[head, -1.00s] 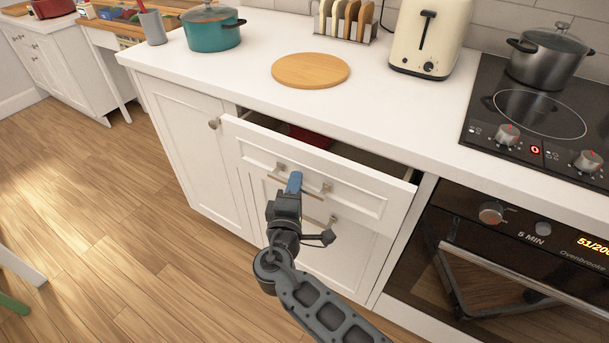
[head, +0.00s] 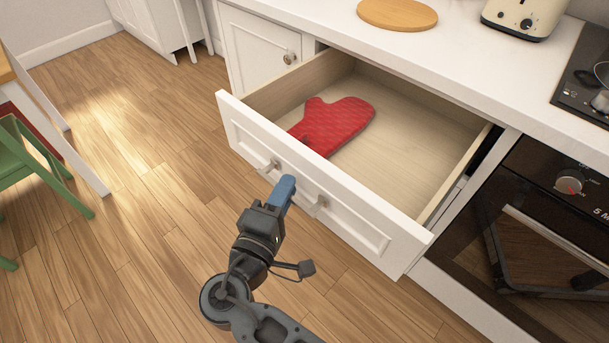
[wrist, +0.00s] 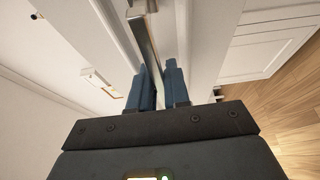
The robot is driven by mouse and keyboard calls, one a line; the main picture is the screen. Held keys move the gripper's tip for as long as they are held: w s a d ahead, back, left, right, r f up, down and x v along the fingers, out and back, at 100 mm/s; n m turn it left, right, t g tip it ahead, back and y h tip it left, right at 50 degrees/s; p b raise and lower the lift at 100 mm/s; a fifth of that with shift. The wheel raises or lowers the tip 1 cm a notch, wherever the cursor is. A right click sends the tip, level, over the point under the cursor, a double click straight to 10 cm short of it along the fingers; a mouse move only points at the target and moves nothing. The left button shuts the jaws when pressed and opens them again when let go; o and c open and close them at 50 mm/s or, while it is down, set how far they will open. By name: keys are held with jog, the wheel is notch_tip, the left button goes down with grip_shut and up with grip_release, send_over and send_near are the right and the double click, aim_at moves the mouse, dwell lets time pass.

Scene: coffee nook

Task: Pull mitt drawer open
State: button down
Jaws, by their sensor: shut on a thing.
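The mitt drawer (head: 375,229) stands well out from the white cabinet in the head view, its inside in plain sight. A red oven mitt (head: 333,122) lies flat on the drawer floor, toward the left; the front panel hides its lower end. My gripper (head: 287,184) is at the drawer's bar handle (head: 317,208) on the outer face, shut on it. The wrist view shows the blue fingers (wrist: 161,88) on either side of the metal handle (wrist: 144,42). My gripper covers the middle of the handle in the head view.
A round wooden board (head: 398,13) and a toaster (head: 524,17) stand on the white counter above. The oven (head: 545,215) is right of the drawer. A green chair (head: 38,165) stands at the left. The wooden floor before the drawer is clear.

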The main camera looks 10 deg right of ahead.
jog(key=shift+s+a, duration=0.75)
jog(key=shift+a, duration=0.25)
jog(key=c, duration=1.2)
grip_release()
jog(key=shift+b+v, duration=0.35)
jog(key=shift+v, duration=3.55)
